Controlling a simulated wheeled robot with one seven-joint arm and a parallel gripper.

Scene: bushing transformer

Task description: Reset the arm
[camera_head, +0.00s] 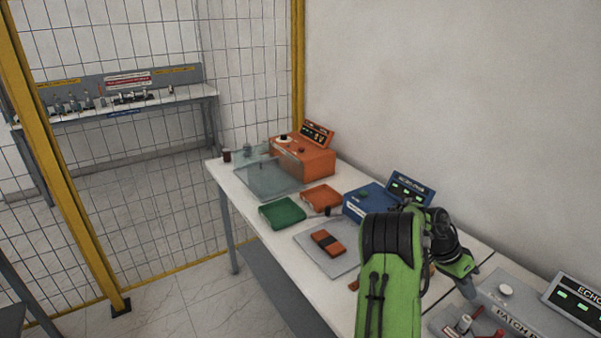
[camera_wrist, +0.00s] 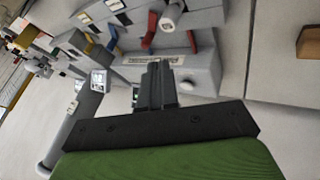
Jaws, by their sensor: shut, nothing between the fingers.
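My green and black arm reaches over the right part of the white table (camera_head: 233,183) in the head view. My gripper shows in the wrist view (camera_wrist: 158,70), with its dark fingers together and nothing between them. In the head view the fingertips are hard to make out near the grey device at the lower right. In the wrist view the fingers are in front of a grey device (camera_wrist: 190,72) with red and blue levers. I cannot tell how far apart they are.
An orange device (camera_head: 305,158), a blue device (camera_head: 366,201), a green tray (camera_head: 282,212) and an orange tray (camera_head: 321,197) stand on the table. A grey patch panel (camera_head: 515,310) is at the lower right. A wall lies behind, a mesh fence with yellow posts (camera_head: 60,150) left.

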